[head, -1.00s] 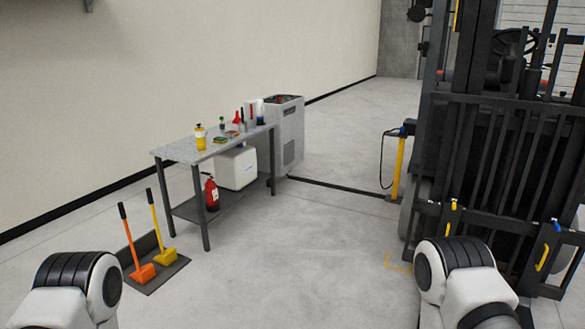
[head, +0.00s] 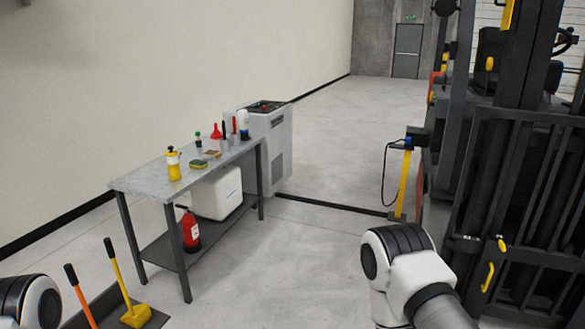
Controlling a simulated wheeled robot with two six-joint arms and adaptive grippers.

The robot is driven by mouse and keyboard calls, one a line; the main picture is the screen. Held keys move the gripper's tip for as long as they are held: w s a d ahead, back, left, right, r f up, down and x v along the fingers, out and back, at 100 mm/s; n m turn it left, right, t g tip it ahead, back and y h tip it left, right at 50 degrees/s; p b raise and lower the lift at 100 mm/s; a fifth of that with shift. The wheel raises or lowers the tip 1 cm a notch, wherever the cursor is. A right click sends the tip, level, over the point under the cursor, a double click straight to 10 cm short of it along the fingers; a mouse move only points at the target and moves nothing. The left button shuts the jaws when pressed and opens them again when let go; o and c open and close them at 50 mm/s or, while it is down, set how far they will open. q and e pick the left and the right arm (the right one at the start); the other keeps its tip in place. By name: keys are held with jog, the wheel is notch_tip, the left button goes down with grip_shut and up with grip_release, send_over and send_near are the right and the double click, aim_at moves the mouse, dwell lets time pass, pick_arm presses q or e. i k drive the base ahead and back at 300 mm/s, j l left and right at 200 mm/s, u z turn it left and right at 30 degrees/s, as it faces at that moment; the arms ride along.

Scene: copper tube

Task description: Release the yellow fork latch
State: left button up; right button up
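A dark forklift (head: 520,160) stands at the right, cut off by the picture edge. On its lower front is a small yellow knob (head: 502,245) on the fork carriage, with a yellow handle (head: 487,277) just below it; I cannot tell which is the latch or whether it is locked. My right arm shows at the bottom, left of these yellow parts and apart from them in the picture. Part of my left arm shows at the bottom left corner. Neither gripper is in view.
A work table (head: 150,182) with bottles and tools stands at the left, with a red fire extinguisher (head: 190,230) on its lower shelf. A grey cabinet (head: 272,150) is behind it. A yellow post (head: 403,185) stands beside the forklift. The floor between table and forklift is clear.

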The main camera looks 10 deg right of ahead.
aim_at(501, 244)
jog(key=i+l+z, duration=0.15)
jog(key=i+z, duration=0.2)
jog(key=z, duration=0.15)
jog(key=i+z, duration=0.7)
jog(key=z, duration=0.25)
jog(key=i+j+z, duration=0.25)
jog(key=z, duration=0.2)
jog(key=i+j+z, duration=0.15)
jog(key=i+z, duration=0.15)
jog(key=i, duration=0.15)
jog(key=i+j+z, duration=0.1)
jog(key=i, duration=0.25)
jog(key=i+j+z, duration=0.1)
jog(key=i+j, duration=0.2)
jog(key=i, duration=0.05)
